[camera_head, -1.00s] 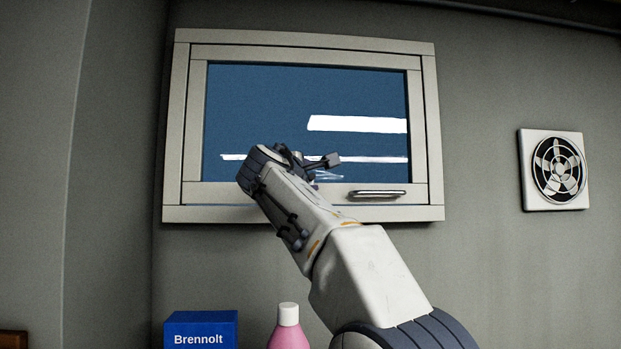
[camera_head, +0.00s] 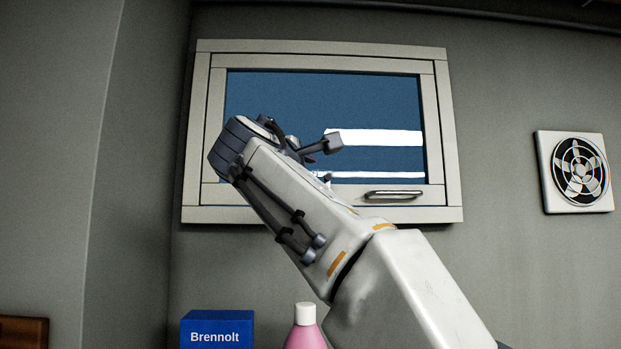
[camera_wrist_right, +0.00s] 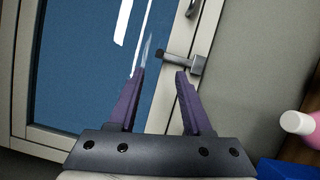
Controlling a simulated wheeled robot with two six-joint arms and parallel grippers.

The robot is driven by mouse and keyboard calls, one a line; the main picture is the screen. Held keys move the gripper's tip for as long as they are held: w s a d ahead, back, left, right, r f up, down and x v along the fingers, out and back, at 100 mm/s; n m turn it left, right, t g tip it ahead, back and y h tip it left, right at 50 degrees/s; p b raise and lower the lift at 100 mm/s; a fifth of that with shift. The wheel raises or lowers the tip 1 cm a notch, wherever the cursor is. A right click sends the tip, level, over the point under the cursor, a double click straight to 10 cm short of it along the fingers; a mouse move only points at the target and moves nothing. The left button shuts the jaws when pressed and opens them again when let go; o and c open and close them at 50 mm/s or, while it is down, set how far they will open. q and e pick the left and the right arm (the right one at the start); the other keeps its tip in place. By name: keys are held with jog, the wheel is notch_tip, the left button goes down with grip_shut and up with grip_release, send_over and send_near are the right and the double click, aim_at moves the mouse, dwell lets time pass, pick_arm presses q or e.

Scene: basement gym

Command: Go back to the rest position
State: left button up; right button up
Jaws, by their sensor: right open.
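My right gripper (camera_head: 324,157) is in front of the window (camera_head: 190,130) in the head view, its arm coming in from the lower right. In the right wrist view the two purple fingers of the gripper (camera_wrist_right: 160,75) stand apart with nothing held between them. A small grey piece with a dark knob (camera_wrist_right: 180,60) shows just beyond the fingertips; I cannot tell what it belongs to. The window sash looks flush in its frame. Its bar handle (camera_head: 393,194) is on the bottom rail, to the right of the gripper and apart from it. My left gripper is not in view.
A square fan vent (camera_head: 576,172) is on the wall at right. A brown wooden edge (camera_head: 22,331) shows at lower left.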

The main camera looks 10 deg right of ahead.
jog(key=s+a+f+g+y+b, duration=0.1)
jog(key=s+a+f+g+y, duration=0.2)
jog(key=f, duration=0.8)
jog(key=a+f+g+y, duration=0.1)
jog(key=a+f+y, duration=0.3)
jog(key=f, duration=0.7)
jog(key=s+a+f+g+y+b, duration=0.15)
jog(key=a+f, duration=0.35)
jog(key=f, duration=0.7)
jog(key=s+d+f+m+g+y, duration=0.1)
jog(key=s+f+m+g+y, duration=0.2)
jog(key=s+f, duration=2.4)
jog(key=s+m+g+b, duration=0.1)
jog(key=m+g, duration=0.2)
jog(key=g, duration=0.4)
jog(key=shift+d+f, duration=0.15)
jog(key=shift+d, duration=0.15)
